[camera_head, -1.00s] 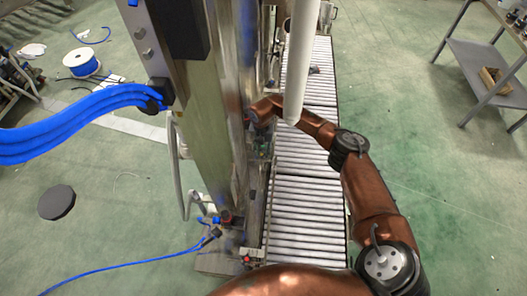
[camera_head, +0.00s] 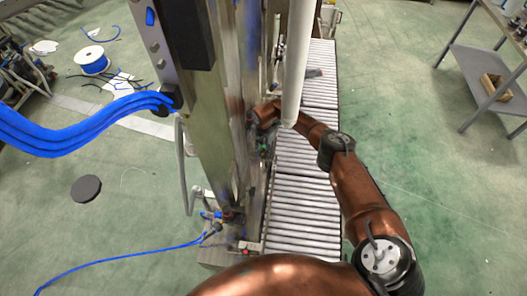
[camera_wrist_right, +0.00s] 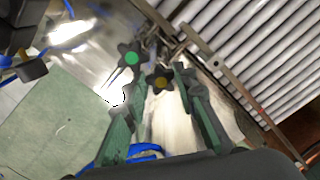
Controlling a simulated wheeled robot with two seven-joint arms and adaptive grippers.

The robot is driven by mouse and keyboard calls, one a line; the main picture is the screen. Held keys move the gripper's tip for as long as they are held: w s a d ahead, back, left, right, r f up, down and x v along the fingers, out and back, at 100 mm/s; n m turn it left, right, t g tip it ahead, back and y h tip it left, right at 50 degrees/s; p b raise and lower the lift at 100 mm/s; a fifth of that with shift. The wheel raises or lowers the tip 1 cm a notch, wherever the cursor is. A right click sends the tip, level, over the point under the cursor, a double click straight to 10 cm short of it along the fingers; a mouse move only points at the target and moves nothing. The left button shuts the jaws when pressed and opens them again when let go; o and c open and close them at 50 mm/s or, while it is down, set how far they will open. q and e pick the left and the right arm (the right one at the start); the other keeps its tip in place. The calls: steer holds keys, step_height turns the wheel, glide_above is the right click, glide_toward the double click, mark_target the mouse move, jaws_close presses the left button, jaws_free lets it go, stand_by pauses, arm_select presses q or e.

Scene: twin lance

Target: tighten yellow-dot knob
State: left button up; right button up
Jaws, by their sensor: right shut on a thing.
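The yellow-dot knob (camera_wrist_right: 161,80) is a dark, lobed knob with a yellow-orange dot at its centre. It is in the middle of the right wrist view, between the tips of my right gripper (camera_wrist_right: 158,86). The green fingers stand on both sides of it, and the gripper is shut on it. A similar knob with a green dot (camera_wrist_right: 131,58) sits just up and left, outside the fingers. In the head view my right gripper (camera_head: 262,142) is small at the machine's side, and the knobs cannot be made out there. My left gripper is not in view.
A tall metal machine column (camera_head: 212,120) stands left of my right arm. A roller conveyor (camera_head: 300,205) runs beside it, under the arm. A white vertical tube (camera_head: 296,70) hangs close to the right wrist. A grey shelf (camera_head: 475,70) is far right. Green floor is open between.

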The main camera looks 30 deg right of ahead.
mark_target(263, 153)
steer(key=shift+w+a, duration=0.1)
steer(key=shift+a, duration=0.05)
steer(key=o, duration=1.1)
step_height(263, 153, up, 12)
